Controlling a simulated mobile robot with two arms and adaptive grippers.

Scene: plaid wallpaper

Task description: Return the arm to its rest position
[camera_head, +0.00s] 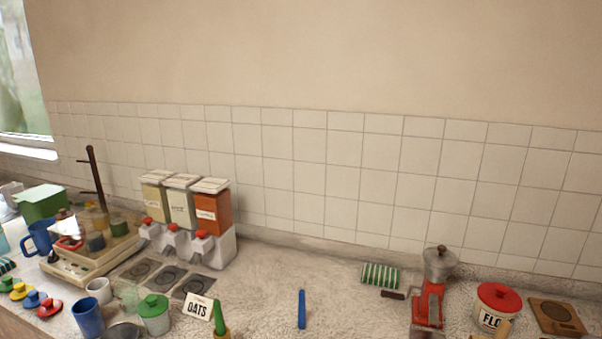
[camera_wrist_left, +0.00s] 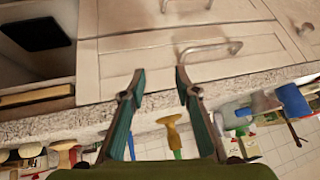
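Neither arm shows in the head view. My left gripper (camera_wrist_left: 160,75) shows in the wrist view with its two teal-sided fingers spread apart and nothing held between the tips. It is in front of the counter's edge (camera_wrist_left: 240,85), with pale cabinet fronts (camera_wrist_left: 130,20) behind it; the view looks upside down. A yellow and green item (camera_wrist_left: 172,130) shows between the fingers, farther back on the counter. My right gripper is not in either view.
The counter holds a three-bin dispenser (camera_head: 187,210), an oats sign (camera_head: 198,307), a blue stick (camera_head: 302,309), a red grinder (camera_head: 432,295) and a flour tin (camera_head: 497,307). Metal handles (camera_wrist_left: 208,48) stick out from the cabinet fronts. The counter's middle has free room.

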